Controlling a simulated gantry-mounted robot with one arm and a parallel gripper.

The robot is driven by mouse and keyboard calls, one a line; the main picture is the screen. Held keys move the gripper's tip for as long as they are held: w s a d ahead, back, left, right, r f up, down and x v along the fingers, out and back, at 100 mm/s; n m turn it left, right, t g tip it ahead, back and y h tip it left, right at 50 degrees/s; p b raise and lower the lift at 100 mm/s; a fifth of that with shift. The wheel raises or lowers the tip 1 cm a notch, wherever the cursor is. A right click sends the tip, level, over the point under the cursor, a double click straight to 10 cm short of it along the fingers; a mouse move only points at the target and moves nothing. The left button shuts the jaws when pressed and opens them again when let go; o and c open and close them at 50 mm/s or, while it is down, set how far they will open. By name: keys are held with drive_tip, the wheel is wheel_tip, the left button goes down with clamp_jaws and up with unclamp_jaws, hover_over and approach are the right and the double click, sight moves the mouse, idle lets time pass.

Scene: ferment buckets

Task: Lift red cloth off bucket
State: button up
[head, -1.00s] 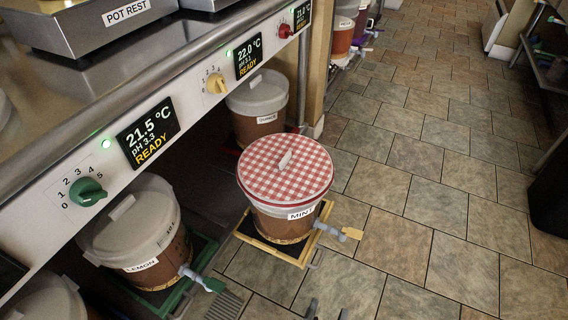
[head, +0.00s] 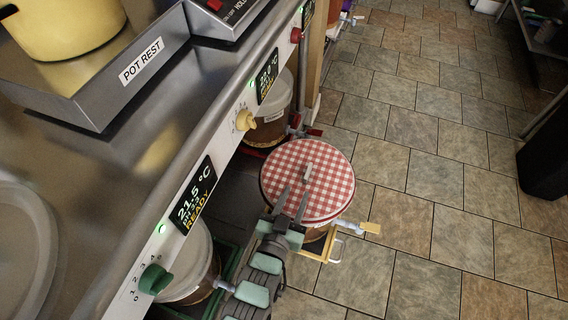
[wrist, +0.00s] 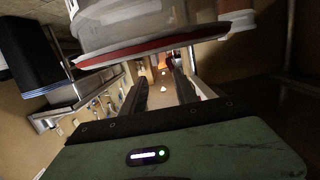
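The red-and-white checked cloth (head: 322,188) lies over the top of the Mint bucket (head: 316,233), with a pale tab (head: 307,173) at its middle. My gripper (head: 294,190) reaches in from the lower left in the head view, its fingers over the cloth just short of the tab. In the wrist view the fingers (wrist: 161,82) stand apart with nothing seen between them. The cloth's red edge (wrist: 150,48) shows there beside the fingers. My arm hides part of the bucket's front. Whether the fingertips touch the cloth cannot be told.
The Mint bucket stands in a yellow frame (head: 326,246) with a yellow-handled tap (head: 370,227). The Lemon bucket (head: 197,262) and another lidded bucket (head: 272,112) stand by the steel counter (head: 130,170).

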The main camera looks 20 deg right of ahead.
sight(307, 174)
drive_tip(key=shift+w+d+f, duration=0.25)
drive_tip(key=shift+w+d, duration=0.05)
drive_tip(key=b+x, duration=0.2)
drive_tip(key=x, duration=0.3)
drive_tip(key=b+x, duration=0.2)
drive_tip(key=x, duration=0.2)
drive_tip(key=shift+w+d, duration=0.15)
drive_tip(key=shift+d, duration=0.3)
drive_tip(key=shift+c, duration=0.4)
clamp_jaws()
